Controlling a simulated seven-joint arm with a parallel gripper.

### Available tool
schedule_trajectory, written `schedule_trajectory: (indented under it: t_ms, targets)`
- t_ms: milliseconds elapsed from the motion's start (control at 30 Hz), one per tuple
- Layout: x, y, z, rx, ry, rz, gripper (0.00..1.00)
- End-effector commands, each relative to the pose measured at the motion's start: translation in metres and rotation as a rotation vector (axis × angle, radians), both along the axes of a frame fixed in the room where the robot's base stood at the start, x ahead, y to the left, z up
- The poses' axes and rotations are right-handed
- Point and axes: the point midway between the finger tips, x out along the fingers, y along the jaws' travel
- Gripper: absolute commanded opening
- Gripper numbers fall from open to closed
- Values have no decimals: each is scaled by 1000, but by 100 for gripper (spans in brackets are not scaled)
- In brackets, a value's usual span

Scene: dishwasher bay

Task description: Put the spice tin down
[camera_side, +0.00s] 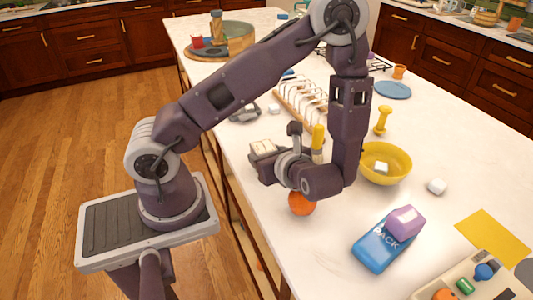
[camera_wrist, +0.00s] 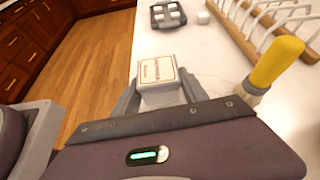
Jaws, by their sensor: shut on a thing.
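The spice tin is a pale box with a printed label (camera_wrist: 158,75), held between the two fingers of my gripper (camera_wrist: 160,98) in the wrist view. In the side view the tin (camera_side: 264,146) shows at the end of my gripper (camera_side: 264,160), over the left edge area of the white counter (camera_side: 460,205). My gripper is shut on the tin. The tin's underside is hidden, so I cannot tell whether it touches the counter.
A yellow-handled brush (camera_wrist: 275,65) stands close right of my gripper. A wooden dish rack (camera_wrist: 245,35) and a dark grey item (camera_wrist: 168,14) lie beyond. An orange (camera_side: 302,203), a yellow bowl (camera_side: 388,165) and a blue pack (camera_side: 383,243) are nearby. The counter edge drops to the floor at left.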

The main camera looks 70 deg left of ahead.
Motion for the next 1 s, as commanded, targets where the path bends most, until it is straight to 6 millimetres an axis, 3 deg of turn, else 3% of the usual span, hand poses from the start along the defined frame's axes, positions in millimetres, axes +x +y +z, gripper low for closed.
schedule_trajectory:
  t_ms: [333,367,433,467,733,867,1000]
  targets:
    - [0,0,-8,0,0,0,9]
    - [0,0,-8,-1,0,0,57]
    - [0,0,-8,-1,0,0,70]
    - [0,0,-8,-1,0,0,73]
    - [0,0,-7,-1,0,0,73]
    - [0,-1,7,-1,-4,1,73]
    - [1,-38,23,-2,-5,-5,73]
